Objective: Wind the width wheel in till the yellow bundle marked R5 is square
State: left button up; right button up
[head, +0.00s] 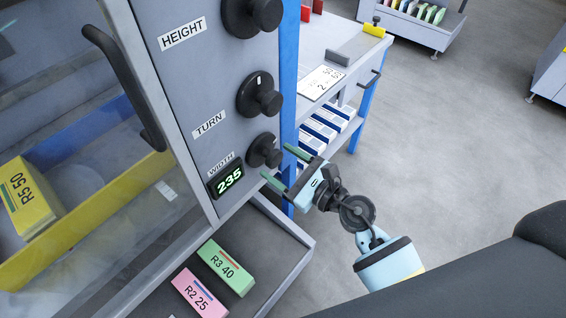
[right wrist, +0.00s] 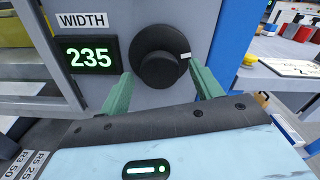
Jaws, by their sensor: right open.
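The black width wheel (head: 264,151) is the lowest of the knobs on the grey panel. The display (head: 227,180) beside it reads 235. In the right wrist view the width wheel (right wrist: 160,57) has a white mark on its right side. My right gripper (head: 275,160) is open, its green fingers either side of the wheel's hub; I cannot tell whether they touch it. The yellow bundle (head: 30,197) marked R5 50 lies skewed behind the clear door, near a yellow rail (head: 100,229); contact between them is unclear. My left gripper is not in view.
The turn knob (head: 260,95) and height knob (head: 252,14) are above the width wheel. A door handle (head: 125,85) juts out at left. A green R3 bundle (head: 227,268) and a pink R2 bundle (head: 200,292) lie in the tray below. A side table (head: 310,55) stands behind.

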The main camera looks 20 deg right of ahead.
jog(key=c, duration=1)
